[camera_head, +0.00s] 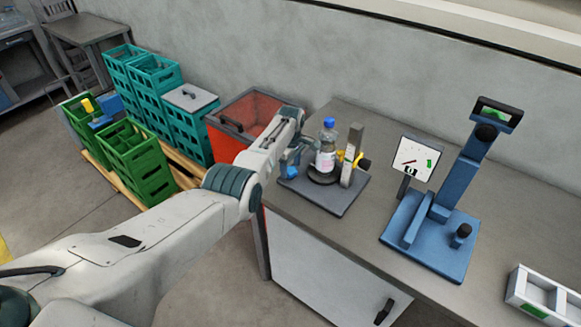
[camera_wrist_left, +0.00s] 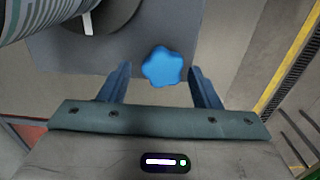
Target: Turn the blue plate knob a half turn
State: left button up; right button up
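The blue plate knob (camera_head: 291,172) is a small lobed knob at the left end of a dark grey baseplate (camera_head: 345,203). In the left wrist view the knob (camera_wrist_left: 162,67) lies between the fingertips, with a visible gap on both sides. My left gripper (camera_head: 292,158) is open above the knob, its fingers pointing at it; the wrist view also shows the open gripper (camera_wrist_left: 160,72). A clear bottle (camera_head: 325,158) with a blue cap and a pale label stands upright on a round dark plate (camera_head: 323,179) beside the knob. My right gripper is not in view.
A grey post (camera_head: 352,155) with yellow parts stands right of the bottle. A blue lever stand (camera_head: 430,235) and a dial panel (camera_head: 416,160) are farther right on the table. A red bin (camera_head: 232,115) and green crates (camera_head: 135,160) stand to the left.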

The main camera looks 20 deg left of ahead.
aim_at(290, 170)
pick_arm(q)
jog(key=shift+s+f, duration=0.1)
jog(key=shift+f, duration=0.05)
jog(key=shift+r, duration=0.3)
notch_tip(290, 170, up, 10)
jog(key=b, duration=0.1)
dwell(0.3)
dwell(0.4)
